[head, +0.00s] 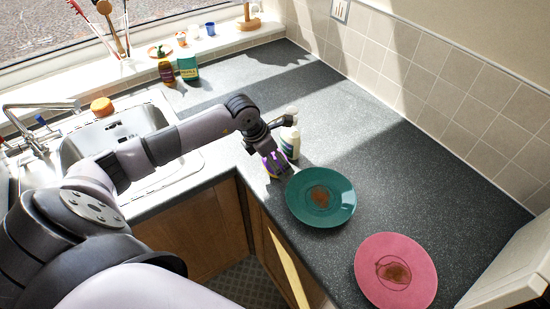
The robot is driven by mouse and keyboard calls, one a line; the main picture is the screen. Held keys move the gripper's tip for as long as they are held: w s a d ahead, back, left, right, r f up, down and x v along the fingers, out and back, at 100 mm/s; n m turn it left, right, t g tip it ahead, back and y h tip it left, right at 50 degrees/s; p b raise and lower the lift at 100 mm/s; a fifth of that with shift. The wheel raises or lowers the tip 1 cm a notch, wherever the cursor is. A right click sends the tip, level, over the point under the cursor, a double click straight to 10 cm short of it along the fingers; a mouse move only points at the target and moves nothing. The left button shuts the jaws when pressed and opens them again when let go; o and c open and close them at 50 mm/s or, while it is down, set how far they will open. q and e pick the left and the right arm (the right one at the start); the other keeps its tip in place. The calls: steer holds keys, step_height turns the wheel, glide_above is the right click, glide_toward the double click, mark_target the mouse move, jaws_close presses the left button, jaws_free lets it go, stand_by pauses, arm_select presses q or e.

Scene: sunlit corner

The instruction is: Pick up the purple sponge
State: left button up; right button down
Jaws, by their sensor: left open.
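The purple sponge (268,167) is on the grey counter near its inner front edge, just left of the teal plate. It is small here and partly covered by my left gripper (275,160). My left arm reaches in from the left across the sink, and its gripper points down at the sponge, open. The fingers are right at the sponge; whether they touch it I cannot tell. My right gripper is not in view.
A white bottle (291,140) stands close behind the gripper. A teal plate (340,191) and a pink plate (424,262), both with brown stains, lie to the right. The sink (75,150) is left. The counter at right centre is clear.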

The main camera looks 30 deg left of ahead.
arm_select(q)
steer(key=shift+c, duration=0.4)
steer(key=c, duration=0.8)
steer(key=shift+r, duration=0.1)
steer(key=shift+c, duration=0.2)
steer(key=shift+r+b, duration=0.6)
step_height(320, 180, up, 2)
steer(key=shift+r+b, duration=0.1)
steer(key=shift+b, duration=0.6)
steer(key=s+a+b, duration=0.1)
steer(key=s+a, duration=0.3)
steer(key=s, duration=0.4)
steer(key=s+a+b, duration=0.2)
steer(key=s+a, duration=0.2)
steer(key=s, duration=0.4)
steer(key=shift+a, duration=0.2)
steer(key=shift+w, duration=0.1)
